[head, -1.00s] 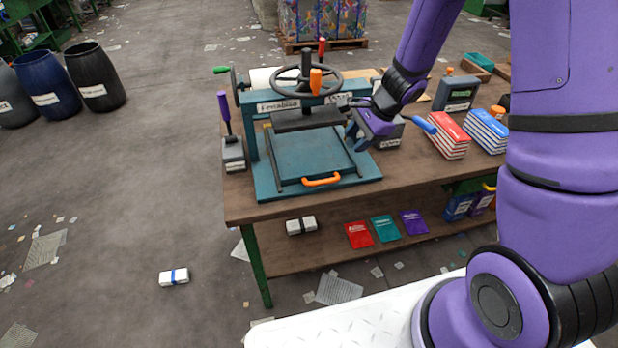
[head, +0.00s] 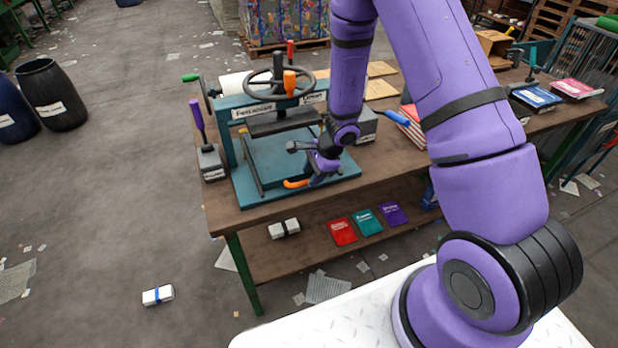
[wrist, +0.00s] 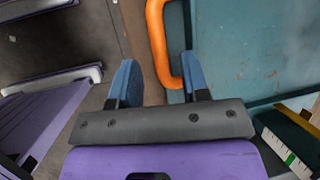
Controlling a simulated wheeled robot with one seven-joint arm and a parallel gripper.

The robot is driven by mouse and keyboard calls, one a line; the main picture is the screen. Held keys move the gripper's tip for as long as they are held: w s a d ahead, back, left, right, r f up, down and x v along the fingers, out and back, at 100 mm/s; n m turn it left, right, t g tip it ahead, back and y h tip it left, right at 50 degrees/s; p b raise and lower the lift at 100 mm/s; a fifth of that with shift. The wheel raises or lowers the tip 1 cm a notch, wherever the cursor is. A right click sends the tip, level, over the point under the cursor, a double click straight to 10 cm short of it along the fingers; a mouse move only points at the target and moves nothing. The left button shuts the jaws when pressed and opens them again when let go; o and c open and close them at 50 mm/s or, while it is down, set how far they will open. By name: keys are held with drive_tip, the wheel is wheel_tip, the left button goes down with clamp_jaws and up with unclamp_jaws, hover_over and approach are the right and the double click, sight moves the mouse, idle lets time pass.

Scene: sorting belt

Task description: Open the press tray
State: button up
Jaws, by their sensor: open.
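The press (head: 270,110) stands on the wooden table, with its teal tray (head: 272,152) under the dark platen (head: 284,121). The tray's orange handle (head: 296,184) sticks out at the front edge and is partly hidden by my gripper (head: 318,160) in the head view. In the wrist view the orange handle (wrist: 157,45) lies just beyond my gripper (wrist: 160,80), and its curved end reaches between the two blue fingertips. The fingers are open and not closed on the handle. The teal tray (wrist: 235,50) fills the right of that view.
Red, teal and purple booklets (head: 366,222) and a white bundle (head: 284,228) lie on the lower shelf. A grey block with a purple lever (head: 211,162) stands left of the press.

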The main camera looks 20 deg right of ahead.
drive_tip(key=shift+x, duration=1.05)
clamp_jaws()
